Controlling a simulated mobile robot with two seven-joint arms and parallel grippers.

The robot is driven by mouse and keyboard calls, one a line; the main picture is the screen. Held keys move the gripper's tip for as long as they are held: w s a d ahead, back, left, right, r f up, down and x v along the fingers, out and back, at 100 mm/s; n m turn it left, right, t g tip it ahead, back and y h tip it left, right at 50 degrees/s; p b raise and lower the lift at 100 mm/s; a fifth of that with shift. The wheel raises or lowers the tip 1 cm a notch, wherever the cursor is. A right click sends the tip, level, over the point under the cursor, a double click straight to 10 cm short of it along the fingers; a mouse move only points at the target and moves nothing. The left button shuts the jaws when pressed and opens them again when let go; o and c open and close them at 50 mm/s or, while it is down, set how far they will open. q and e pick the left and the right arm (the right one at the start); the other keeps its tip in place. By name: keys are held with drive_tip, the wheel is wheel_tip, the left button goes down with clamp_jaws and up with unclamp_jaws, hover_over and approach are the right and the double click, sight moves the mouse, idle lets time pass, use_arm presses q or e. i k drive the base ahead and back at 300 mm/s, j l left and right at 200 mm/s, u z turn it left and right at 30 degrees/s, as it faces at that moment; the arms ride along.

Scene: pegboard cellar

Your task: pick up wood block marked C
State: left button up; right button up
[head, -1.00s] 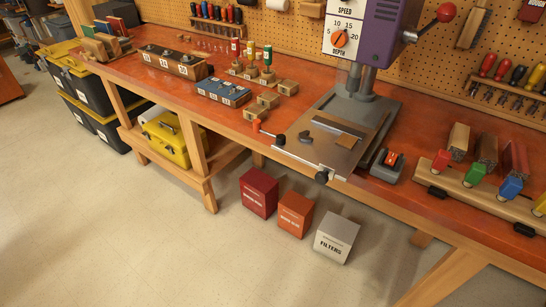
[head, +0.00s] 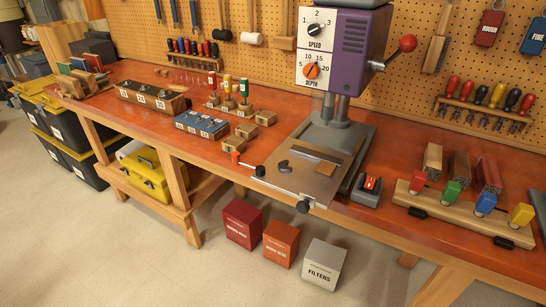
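Several small plain wood blocks lie on the red-orange workbench (head: 310,205), left of the drill press. One wood block (head: 265,118) is at the back right of the group, another (head: 246,131) is in the middle, and a third (head: 234,143) is nearest the bench's front edge. No letter can be read on any of them, so I cannot tell which is marked C. Neither of my grippers is in view.
A blue labelled holder (head: 202,124) and a wooden labelled holder (head: 152,98) stand left of the blocks. The purple drill press (head: 345,55) stands to their right. Red, orange and grey boxes (head: 323,264) sit on the floor in front. Open floor lies at lower left.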

sight(265, 118)
drive_tip(key=j+z, duration=0.15)
drive_tip(key=z, duration=0.25)
drive_tip(key=i+j+z, duration=0.1)
drive_tip(key=z, duration=0.3)
drive_tip(key=j+z, duration=0.2)
drive_tip(key=z, duration=0.15)
drive_tip(key=j+z, duration=0.2)
drive_tip(key=j, duration=0.2)
drive_tip(key=k+j+z, duration=0.15)
drive_tip(key=j, duration=0.25)
drive_tip(key=j+z, duration=0.2)
drive_tip(key=j, duration=0.25)
drive_tip(key=k+j+z, duration=0.15)
drive_tip(key=j, duration=0.2)
drive_tip(key=k+j+z, duration=0.2)
drive_tip(key=j, duration=0.2)
drive_tip(key=i, duration=0.1)
